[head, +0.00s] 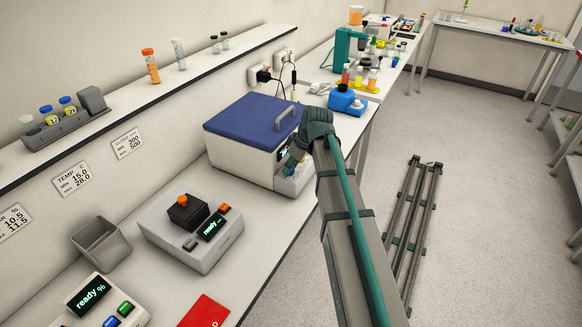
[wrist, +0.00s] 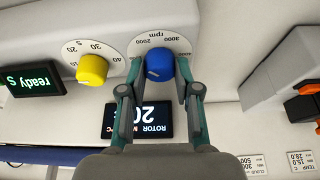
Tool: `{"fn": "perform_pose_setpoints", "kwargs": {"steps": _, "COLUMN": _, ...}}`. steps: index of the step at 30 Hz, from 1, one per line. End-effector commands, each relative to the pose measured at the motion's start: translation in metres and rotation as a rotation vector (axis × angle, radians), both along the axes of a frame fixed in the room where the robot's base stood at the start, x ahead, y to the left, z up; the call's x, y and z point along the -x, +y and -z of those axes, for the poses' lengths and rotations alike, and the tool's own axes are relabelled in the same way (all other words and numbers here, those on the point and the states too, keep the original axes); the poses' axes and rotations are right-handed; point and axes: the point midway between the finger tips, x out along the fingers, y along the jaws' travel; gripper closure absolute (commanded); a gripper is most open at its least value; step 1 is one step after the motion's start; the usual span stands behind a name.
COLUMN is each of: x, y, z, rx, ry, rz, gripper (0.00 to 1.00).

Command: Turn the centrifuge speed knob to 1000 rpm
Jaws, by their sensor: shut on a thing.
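The centrifuge (head: 240,165) is a white box with a blue lid on the bench. In the wrist view its front panel appears upside down. The blue speed knob (wrist: 159,64) sits on a white dial (wrist: 160,39) marked rpm in thousands. My gripper (wrist: 160,70) is shut on the blue knob, one finger on each side. The fingers hide part of the dial, and I cannot tell the knob's exact setting. In the head view my gripper (head: 292,162) is at the centrifuge's front, with the knob hidden.
A yellow knob (wrist: 91,69) with a smaller-numbered dial is beside the blue one. A green-lit display (wrist: 34,79) reads "ready", and a rotor display (wrist: 150,118) is partly covered by my fingers. A grey device (head: 190,235) stands nearer on the bench.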

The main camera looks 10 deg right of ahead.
Motion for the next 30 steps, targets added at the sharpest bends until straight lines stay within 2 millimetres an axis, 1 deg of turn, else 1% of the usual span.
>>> {"fn": "perform_pose_setpoints", "kwargs": {"steps": 2, "x": -0.0027, "y": -0.0011, "z": 0.0012, "rx": 0.0, "ry": -0.001, "rz": -0.064, "gripper": 1.0}}
{"fn": "perform_pose_setpoints", "kwargs": {"steps": 18, "x": -0.0052, "y": -0.0013, "z": 0.0011, "rx": -0.002, "ry": -0.001, "rz": -0.566, "gripper": 1.0}}
{"fn": "perform_pose_setpoints", "kwargs": {"steps": 24, "x": -0.0054, "y": -0.0013, "z": 0.0007, "rx": -0.002, "ry": -0.001, "rz": -0.711, "gripper": 1.0}}
{"fn": "perform_pose_setpoints", "kwargs": {"steps": 30, "x": -0.0051, "y": -0.001, "z": 0.0003, "rx": -0.002, "ry": -0.002, "rz": -0.808, "gripper": 1.0}}
